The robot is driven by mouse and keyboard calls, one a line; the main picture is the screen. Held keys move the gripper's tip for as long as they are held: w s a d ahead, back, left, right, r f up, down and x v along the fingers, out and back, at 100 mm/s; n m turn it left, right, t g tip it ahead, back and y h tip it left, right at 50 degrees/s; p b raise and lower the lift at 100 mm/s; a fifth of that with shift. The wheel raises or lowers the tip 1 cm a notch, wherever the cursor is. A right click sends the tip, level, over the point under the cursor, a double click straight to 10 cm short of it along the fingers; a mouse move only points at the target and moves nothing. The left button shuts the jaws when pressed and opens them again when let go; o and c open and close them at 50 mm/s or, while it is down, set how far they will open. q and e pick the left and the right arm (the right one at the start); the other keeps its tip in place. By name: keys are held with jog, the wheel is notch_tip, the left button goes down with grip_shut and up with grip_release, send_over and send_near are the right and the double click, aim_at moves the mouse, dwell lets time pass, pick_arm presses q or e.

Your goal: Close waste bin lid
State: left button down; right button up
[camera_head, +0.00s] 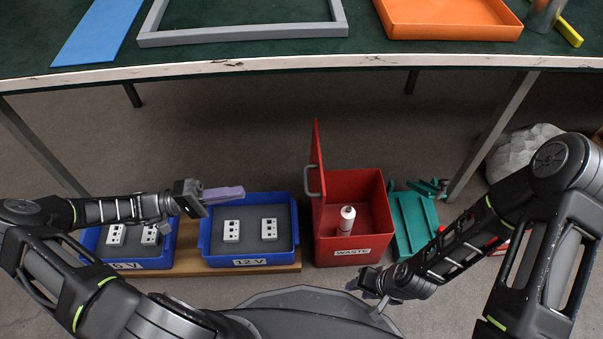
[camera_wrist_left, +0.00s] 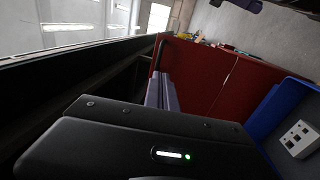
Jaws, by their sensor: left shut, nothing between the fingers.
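The red waste bin (camera_head: 352,251) stands on the floor under the table, labelled WASTE. Its red lid (camera_head: 317,170) is open and stands nearly upright along the bin's left side, with a grey handle (camera_head: 309,181) facing left. A white bottle (camera_head: 346,219) is inside the bin. My left gripper (camera_head: 240,192) is shut and empty, above the blue 12 V bin and to the left of the lid, apart from it. In the left wrist view its purple fingers (camera_wrist_left: 165,92) point toward a large red panel (camera_wrist_left: 215,75). My right gripper (camera_head: 357,288) is in front of the waste bin; its finger opening is unclear.
Blue bins marked 6 V (camera_head: 157,263) and 12 V (camera_head: 202,242) hold white blocks, left of the waste bin. A teal object (camera_head: 412,225) lies right of it. The table edge (camera_head: 270,64) and its leg (camera_head: 497,125) are beyond.

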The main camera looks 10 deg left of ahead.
pick_arm(q)
jog(key=shift+s+r, duration=0.1)
jog(key=shift+r, duration=0.05)
jog(key=b+x, duration=0.3)
jog(key=x, duration=1.1)
jog(key=shift+d, duration=0.1)
